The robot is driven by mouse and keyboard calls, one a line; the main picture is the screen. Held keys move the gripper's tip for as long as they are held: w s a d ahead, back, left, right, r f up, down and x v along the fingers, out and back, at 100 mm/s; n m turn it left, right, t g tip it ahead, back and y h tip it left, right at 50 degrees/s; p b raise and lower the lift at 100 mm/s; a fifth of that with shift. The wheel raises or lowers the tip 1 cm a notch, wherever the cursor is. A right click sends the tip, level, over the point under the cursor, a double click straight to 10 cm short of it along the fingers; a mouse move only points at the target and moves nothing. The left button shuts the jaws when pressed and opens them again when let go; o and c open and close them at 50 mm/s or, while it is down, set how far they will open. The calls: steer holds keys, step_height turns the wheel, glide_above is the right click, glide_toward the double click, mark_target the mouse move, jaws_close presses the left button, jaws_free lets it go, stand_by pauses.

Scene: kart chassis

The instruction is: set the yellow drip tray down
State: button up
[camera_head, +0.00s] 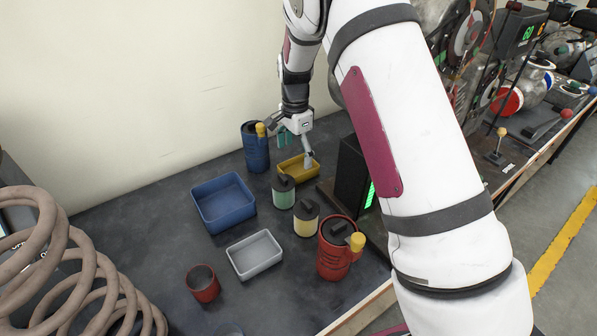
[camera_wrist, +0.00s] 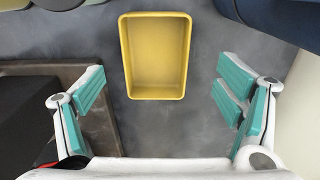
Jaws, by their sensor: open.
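The yellow drip tray (camera_head: 292,172) is a shallow rectangular tray on the dark bench top, near the wall, between the blue canister and the black box. In the wrist view the yellow drip tray (camera_wrist: 156,95) lies flat and looks empty, ahead of my fingers. My gripper (camera_head: 295,145) is above and beside the tray. In the wrist view my gripper (camera_wrist: 163,100) is wide open, its teal pads apart on either side with a gap to the tray. Nothing is held between them.
A blue canister (camera_head: 256,150) and a blue bin (camera_head: 222,202) stand left of the tray. A green jar (camera_head: 284,194), a yellow jar (camera_head: 306,220) and a red canister (camera_head: 334,258) stand in front. A black box (camera_head: 352,170) is on the right. A grey tray (camera_head: 254,256) lies nearer.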

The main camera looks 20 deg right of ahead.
mark_target(298, 173)
steer(key=shift+s+d+f, duration=0.1)
steer(key=shift+d+f, duration=0.05)
steer(key=shift+f, duration=1.25)
steer(key=shift+s+d+f, duration=0.1)
steer(key=shift+d+f, duration=0.05)
steer(key=shift+f, duration=1.2)
steer(key=shift+c, duration=0.2)
steer(key=c, duration=1.2)
